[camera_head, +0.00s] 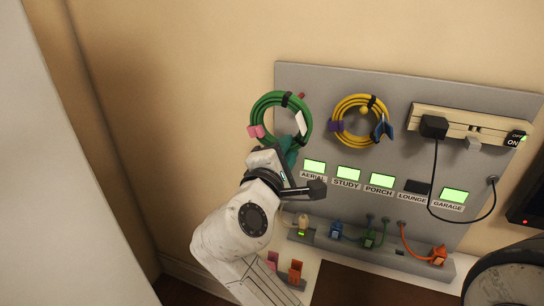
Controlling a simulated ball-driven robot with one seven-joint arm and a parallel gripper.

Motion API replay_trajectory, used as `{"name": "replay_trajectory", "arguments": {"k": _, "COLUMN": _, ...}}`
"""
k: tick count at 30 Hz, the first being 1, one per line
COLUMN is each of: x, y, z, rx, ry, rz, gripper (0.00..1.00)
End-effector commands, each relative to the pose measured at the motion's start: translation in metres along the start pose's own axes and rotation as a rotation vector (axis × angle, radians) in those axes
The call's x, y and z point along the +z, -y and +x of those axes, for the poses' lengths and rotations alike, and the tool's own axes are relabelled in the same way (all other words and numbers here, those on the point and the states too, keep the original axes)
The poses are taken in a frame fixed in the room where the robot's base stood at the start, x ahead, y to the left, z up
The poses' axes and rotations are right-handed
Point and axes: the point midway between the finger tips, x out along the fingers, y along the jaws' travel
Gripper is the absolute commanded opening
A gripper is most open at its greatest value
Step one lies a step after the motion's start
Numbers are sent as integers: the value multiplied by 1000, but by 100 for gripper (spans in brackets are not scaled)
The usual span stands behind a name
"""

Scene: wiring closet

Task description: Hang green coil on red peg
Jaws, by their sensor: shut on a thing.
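The green coil (258,104) is a ring of cable with black ties, a pink tag and a white tag. It is in front of the upper left of the grey board. The red peg (301,96) shows as a small red tip at the coil's upper right rim; I cannot tell whether the coil is around it or in front of it. My gripper (288,147), with teal fingers, is at the coil's lower edge and shut on the coil. My wrist partly hides the fingers and the grip.
A yellow coil (338,108) hangs to the right with purple and blue tags. A power strip (460,125) with a black plug is further right. Below are lit green label screens (348,172) and a ledge (400,262) with several coloured plugs. A white panel stands at left.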

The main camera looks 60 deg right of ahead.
Motion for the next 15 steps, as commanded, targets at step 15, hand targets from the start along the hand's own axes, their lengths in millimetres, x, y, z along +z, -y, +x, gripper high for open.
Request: {"name": "replay_trajectory", "arguments": {"k": 15, "x": -2, "y": 4, "z": 34, "rx": 0, "ry": 0, "rz": 1, "gripper": 0}}
